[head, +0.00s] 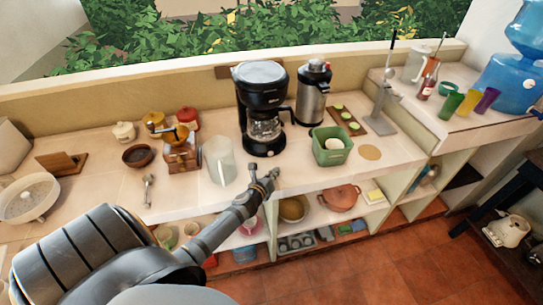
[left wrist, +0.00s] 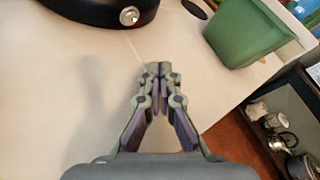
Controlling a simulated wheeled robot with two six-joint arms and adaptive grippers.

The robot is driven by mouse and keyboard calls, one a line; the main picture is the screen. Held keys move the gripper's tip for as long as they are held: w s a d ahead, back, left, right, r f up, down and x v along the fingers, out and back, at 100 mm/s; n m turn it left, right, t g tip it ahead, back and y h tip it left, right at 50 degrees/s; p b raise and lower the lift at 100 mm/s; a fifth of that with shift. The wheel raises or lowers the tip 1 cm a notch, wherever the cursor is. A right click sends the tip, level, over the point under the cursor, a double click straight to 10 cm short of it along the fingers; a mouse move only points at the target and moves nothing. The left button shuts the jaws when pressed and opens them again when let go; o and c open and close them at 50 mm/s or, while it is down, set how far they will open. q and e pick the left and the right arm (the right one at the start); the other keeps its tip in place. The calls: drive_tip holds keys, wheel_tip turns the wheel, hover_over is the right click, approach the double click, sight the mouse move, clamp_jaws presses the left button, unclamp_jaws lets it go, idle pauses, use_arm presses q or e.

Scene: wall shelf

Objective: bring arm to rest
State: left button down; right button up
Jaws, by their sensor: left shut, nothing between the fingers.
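My left arm reaches in from the lower left in the head view. Its gripper (head: 264,178) is over the front edge of the counter, in front of the black coffee maker (head: 262,100). In the left wrist view the gripper (left wrist: 156,68) has its fingertips together, with nothing between them. Bare counter top (left wrist: 60,75) lies below and around the fingers. My right gripper is in neither view.
A clear pitcher (head: 219,160) stands left of the gripper. A green container (head: 332,146) stands to its right and also shows in the left wrist view (left wrist: 247,32). Open shelves under the counter hold an orange pot (head: 339,197) and other kitchenware.

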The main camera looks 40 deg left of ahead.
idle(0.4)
use_arm(q)
drive_tip(key=shift+s+n+y, duration=0.2)
drive_tip(key=shift+n+y, duration=0.1)
drive_tip(key=shift+n, duration=0.2)
drive_tip(key=s+d+r+n+g+h, duration=0.15)
drive_tip(key=s+d+n+g, duration=0.25)
drive_tip(key=s+n, duration=0.45)
drive_tip(key=s+d+r+n+g, duration=0.2)
drive_tip(key=s+d+n+g, duration=0.15)
drive_tip(key=s+n, duration=0.5)
drive_tip(key=s+d+r+n+g+h, duration=0.1)
drive_tip(key=s+d+n+g, duration=0.25)
drive_tip(key=s+n, duration=0.55)
wheel_tip(320, 180, down, 27)
drive_tip(key=s+a+n+g+b, duration=0.1)
drive_tip(key=a+b, duration=0.1)
drive_tip(key=s+a+f+g+b, duration=0.1)
drive_tip(key=s+f, duration=1.7)
drive_tip(key=s, duration=0.1)
drive_tip(key=shift+f, duration=0.3)
